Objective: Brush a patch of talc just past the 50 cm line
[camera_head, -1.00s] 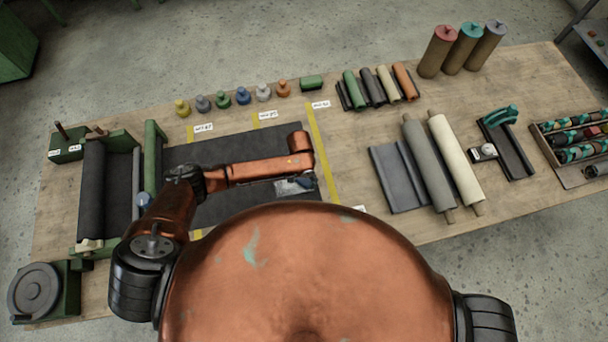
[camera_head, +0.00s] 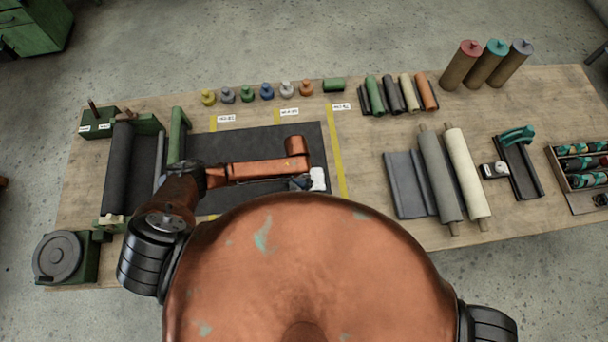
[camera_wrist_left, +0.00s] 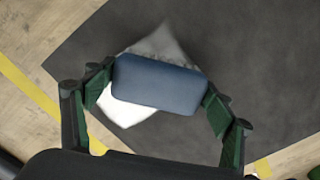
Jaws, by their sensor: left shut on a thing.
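A dark sheet (camera_head: 240,148) lies flat on the table, unrolled from a roll at the left. My left gripper (camera_head: 300,183) is low over its right part. In the left wrist view the gripper (camera_wrist_left: 158,86) is shut on a blue block (camera_wrist_left: 160,80), a brush or pad by its look. A white patch (camera_wrist_left: 130,112) of talc shows beneath and around the block, with a greyer smear above it. The patch (camera_head: 318,178) is near the sheet's right edge in the head view. Whether block and sheet touch is unclear. My right gripper is out of view.
Labelled yellow lines cross the table; the rightmost line (camera_head: 337,150) lies just beyond the sheet's edge. Several coloured knobbed pieces (camera_head: 267,92) stand along the back. Grey and cream rolls (camera_head: 466,175) lie to the right. Bare table shows between line and rolls.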

